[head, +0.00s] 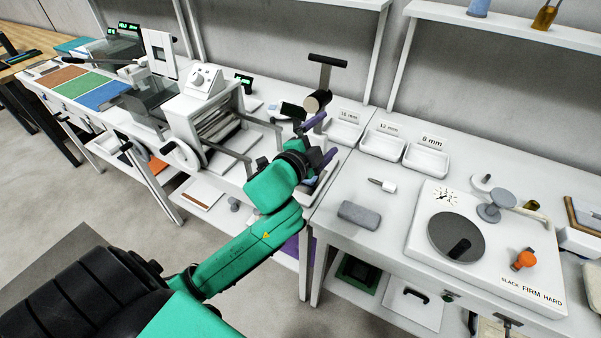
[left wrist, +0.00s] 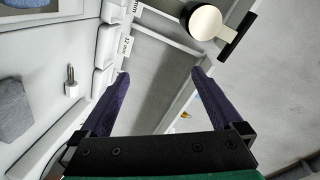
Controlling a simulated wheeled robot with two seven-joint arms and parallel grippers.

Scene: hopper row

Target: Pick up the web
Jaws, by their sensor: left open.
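I cannot pick out for sure which thing is the web in either view. My left gripper (head: 322,140) is open, its purple fingers spread above the back of the bench, right of the white crank machine (head: 205,115). In the left wrist view the gripper (left wrist: 160,73) shows wide apart fingers with nothing held between them. A dark roller with a T-shaped handle (head: 318,100) stands just behind the fingers. It shows in the left wrist view (left wrist: 205,22) as a pale disc beyond the fingertips. My arm hides part of a tray with bluish contents below. My right gripper is out of view.
White trays labelled by millimetre (head: 377,145) line the back right of the gripper. A grey block (head: 359,215) and a white dial machine (head: 485,245) sit on the right bench. Shelf uprights (head: 375,60) rise behind. Bench between block and trays is mostly clear.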

